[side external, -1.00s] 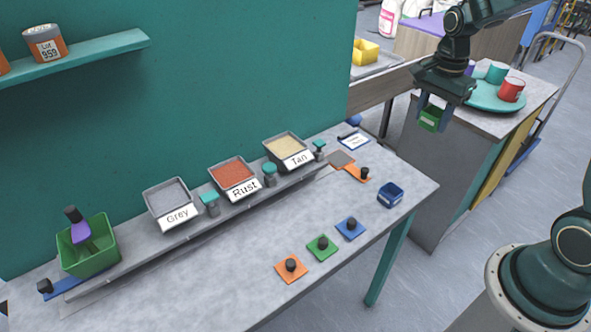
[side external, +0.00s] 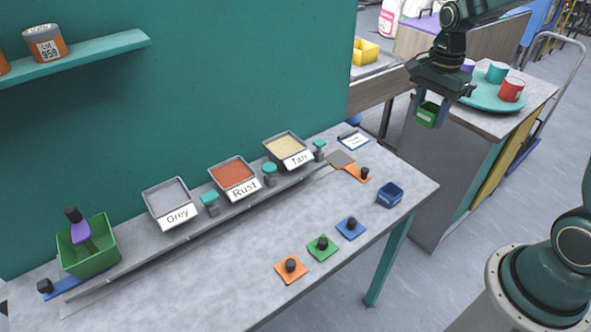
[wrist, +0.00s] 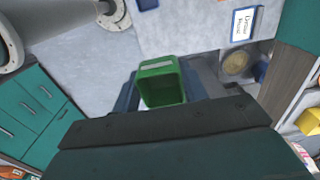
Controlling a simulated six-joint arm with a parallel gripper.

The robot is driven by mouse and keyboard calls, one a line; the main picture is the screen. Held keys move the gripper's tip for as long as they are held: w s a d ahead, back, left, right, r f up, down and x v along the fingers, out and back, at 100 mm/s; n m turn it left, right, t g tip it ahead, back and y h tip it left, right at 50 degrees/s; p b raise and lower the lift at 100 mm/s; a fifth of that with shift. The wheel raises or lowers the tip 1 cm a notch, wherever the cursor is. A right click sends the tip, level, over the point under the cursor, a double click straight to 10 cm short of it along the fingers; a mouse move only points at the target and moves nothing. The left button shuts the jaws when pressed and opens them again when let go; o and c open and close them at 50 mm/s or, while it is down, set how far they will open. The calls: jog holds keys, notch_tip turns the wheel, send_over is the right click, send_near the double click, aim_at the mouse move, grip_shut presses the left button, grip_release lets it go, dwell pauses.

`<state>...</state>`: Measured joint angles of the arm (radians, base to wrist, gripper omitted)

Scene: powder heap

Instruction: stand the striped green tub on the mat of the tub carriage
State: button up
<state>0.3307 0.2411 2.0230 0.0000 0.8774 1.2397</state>
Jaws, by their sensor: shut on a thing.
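The green tub (side external: 426,117) hangs between the fingers of my gripper (side external: 430,108), which is shut on it. It is held in the air beyond the bench's right end, roughly upright. In the wrist view the tub (wrist: 162,88) shows its open top and a pale stripe on one side, with the fingers on both sides.
Trays labelled Grey (side external: 168,203), Rust (side external: 233,178) and Tan (side external: 286,152) line the rail, with small jars between. A blue tub (side external: 390,195) stands near the bench's right edge. Several knobbed coloured plates lie in front. A side table with a teal tray (side external: 484,99) of mugs stands behind the gripper.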

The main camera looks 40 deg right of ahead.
jog(key=w+a+f, duration=0.3)
jog(key=w+f, duration=0.1)
jog(key=w, duration=0.5)
send_over(337, 159)
notch_tip(337, 159, down, 7)
jog(key=shift+f, duration=0.15)
jog(key=shift+f, duration=0.15)
jog(key=shift+f, duration=3.05)
jog(key=shift+f, duration=0.55)
jog(key=o, duration=1.5)
jog(key=shift+c, duration=0.2)
jog(key=shift+r, duration=0.15)
